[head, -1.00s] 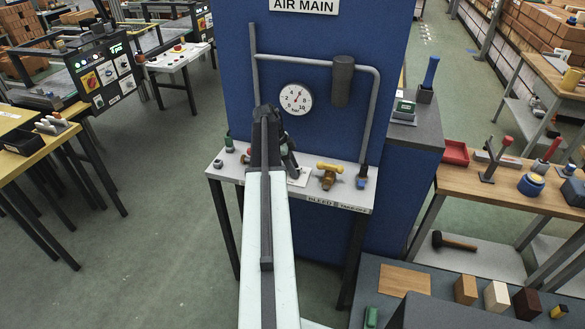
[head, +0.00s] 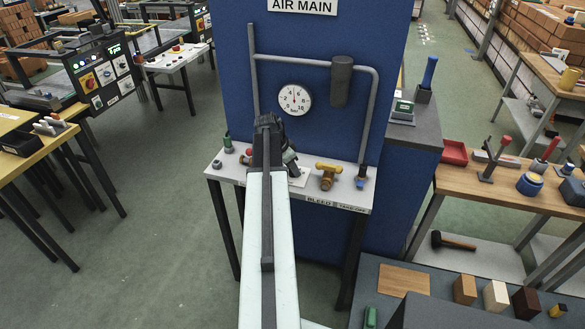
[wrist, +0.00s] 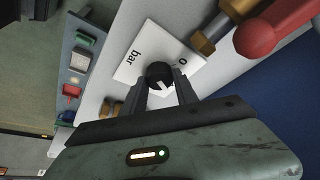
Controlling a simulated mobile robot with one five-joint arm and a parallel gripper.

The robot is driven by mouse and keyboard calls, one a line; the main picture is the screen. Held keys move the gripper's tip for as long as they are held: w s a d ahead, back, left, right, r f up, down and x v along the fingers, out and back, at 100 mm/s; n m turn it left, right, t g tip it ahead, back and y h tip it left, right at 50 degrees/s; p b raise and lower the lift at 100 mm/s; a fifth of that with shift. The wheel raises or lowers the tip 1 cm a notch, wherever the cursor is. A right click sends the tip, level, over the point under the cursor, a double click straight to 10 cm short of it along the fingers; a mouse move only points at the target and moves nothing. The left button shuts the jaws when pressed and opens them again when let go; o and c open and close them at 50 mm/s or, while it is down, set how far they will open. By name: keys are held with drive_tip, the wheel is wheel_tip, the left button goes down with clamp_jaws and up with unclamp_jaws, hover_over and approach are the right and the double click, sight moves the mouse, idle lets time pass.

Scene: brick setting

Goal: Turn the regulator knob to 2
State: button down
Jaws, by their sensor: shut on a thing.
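The regulator knob (wrist: 160,75) is black and round with a white pointer mark, seen in the wrist view. It sits on a white scale plate (wrist: 135,62) where "bar" and a "0" can be read; a 2 cannot be made out. My gripper (wrist: 160,84) is shut on the knob, one finger on each side of it. In the head view the knob is hidden behind my arm, and part of the plate (head: 299,179) shows beside it. The round pressure gauge (head: 294,100) hangs on the blue panel, its small needle pointing roughly upward.
A yellow-handled brass valve (head: 327,174) stands right of the plate on the grey shelf (head: 345,191). In the wrist view a red handle (wrist: 280,25) lies close to the upper right of my gripper. Grey pipes (head: 374,120) run up the panel.

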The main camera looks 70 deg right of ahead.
drive_tip(key=n, duration=0.2)
drive_tip(key=n+t, duration=0.1)
drive_tip(key=n, duration=0.1)
drive_tip(key=shift+s+a+n+t+h, duration=0.15)
drive_tip(key=shift+n+t+h, duration=0.15)
drive_tip(key=n, duration=0.2)
drive_tip(key=n+t, duration=0.1)
drive_tip(key=n, duration=0.1)
drive_tip(key=shift+s+t, duration=0.1)
drive_tip(key=shift+t, duration=0.2)
drive_tip(key=shift+n, duration=0.3)
drive_tip(key=c, duration=0.9)
unclamp_jaws()
drive_tip(key=shift+c, duration=0.2)
drive_tip(key=p+v, duration=0.7)
drive_tip(key=shift+a+r, duration=0.2)
drive_tip(key=shift+r, duration=0.15)
drive_tip(key=shift+s, duration=0.1)
